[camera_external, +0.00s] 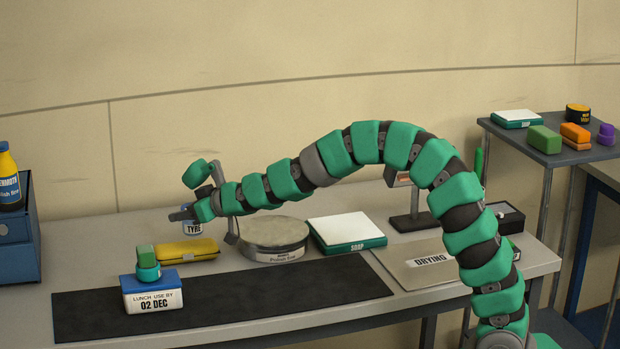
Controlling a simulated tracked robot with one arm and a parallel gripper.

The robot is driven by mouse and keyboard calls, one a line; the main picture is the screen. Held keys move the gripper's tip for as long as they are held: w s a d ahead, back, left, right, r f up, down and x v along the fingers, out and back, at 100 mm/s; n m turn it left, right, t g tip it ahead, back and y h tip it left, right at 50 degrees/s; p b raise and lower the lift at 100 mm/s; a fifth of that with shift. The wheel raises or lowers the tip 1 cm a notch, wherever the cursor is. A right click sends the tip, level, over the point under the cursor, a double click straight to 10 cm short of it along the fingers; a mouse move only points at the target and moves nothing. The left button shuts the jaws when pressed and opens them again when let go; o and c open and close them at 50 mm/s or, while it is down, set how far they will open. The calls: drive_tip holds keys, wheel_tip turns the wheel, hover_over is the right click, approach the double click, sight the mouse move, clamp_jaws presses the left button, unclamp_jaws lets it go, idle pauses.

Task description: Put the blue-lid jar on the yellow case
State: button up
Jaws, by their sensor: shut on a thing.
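A small jar labelled TYRE (194,228) is at the end of my arm. My gripper (197,212) is shut on it, and the arm end covers part of its upper side. Its lid colour is hard to make out, so I cannot be sure that it is the blue-lid jar. The yellow case (187,251) lies flat on the bench, just below the jar in the picture. I cannot tell whether the jar touches the case or hangs above it.
A round tin (274,236) and a white-topped SOAP box (346,232) stand right of the case. A blue-lidded lunch tub (152,298) bears a teal pot (148,272) and green block. A dark mat (270,302) has clear room. A blue crate (18,252) stands left.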

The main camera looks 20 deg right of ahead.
drive_tip(key=shift+w+a, duration=0.45)
drive_tip(key=shift+w, duration=0.05)
drive_tip(key=shift+w+a+f, duration=0.15)
drive_tip(key=shift+w+a, duration=0.35)
drive_tip(key=shift+w, duration=0.05)
drive_tip(key=shift+f+b, duration=0.35)
drive_tip(key=shift+f, duration=1.3)
drive_tip(key=shift+f, duration=0.2)
drive_tip(key=o, duration=1)
drive_tip(key=shift+r, duration=0.1)
